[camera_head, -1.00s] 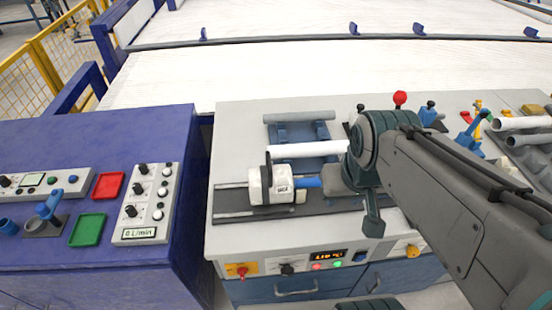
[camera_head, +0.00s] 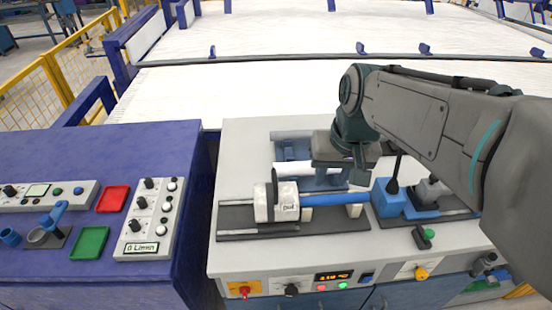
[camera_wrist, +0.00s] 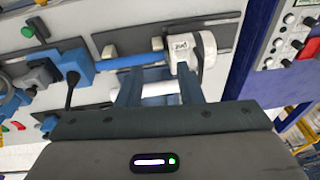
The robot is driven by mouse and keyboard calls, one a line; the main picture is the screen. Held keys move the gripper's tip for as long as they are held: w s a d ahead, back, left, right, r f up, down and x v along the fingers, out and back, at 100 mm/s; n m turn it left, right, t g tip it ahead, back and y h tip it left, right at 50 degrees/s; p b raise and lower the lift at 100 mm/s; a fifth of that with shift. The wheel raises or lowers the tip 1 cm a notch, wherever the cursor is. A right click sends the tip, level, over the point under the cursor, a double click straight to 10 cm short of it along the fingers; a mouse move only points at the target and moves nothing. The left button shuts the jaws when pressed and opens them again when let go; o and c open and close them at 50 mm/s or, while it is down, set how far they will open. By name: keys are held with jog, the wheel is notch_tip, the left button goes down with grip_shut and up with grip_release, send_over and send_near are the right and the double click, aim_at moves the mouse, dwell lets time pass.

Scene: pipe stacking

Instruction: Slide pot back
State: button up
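The wrist view, turned about, shows the pot (camera_wrist: 194,51) at upper right. My gripper (camera_wrist: 157,75) has two blue-grey fingers apart, their tips near the pot and rod; contact cannot be told.
The white pipe (camera_head: 310,182) lies behind the rail and shows between my fingers in the wrist view. A grey tube (camera_head: 290,135) lies farther back. A black lever (camera_head: 395,172) rises from the blue block. A purple console (camera_head: 120,255) stands to the left.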

jog(key=g+y+b, duration=0.1)
jog(key=g+b, duration=0.1)
send_over(275, 180)
jog(key=d, duration=0.3)
jog(key=f, duration=0.4)
jog(key=a+f, duration=0.1)
jog(key=f, duration=0.4)
jog(key=a+f+p, duration=0.1)
jog(key=f, duration=0.3)
jog(key=shift+a+f, duration=0.2)
jog(key=shift+a, duration=0.05)
jog(key=shift+n, duration=0.3)
grip_shut()
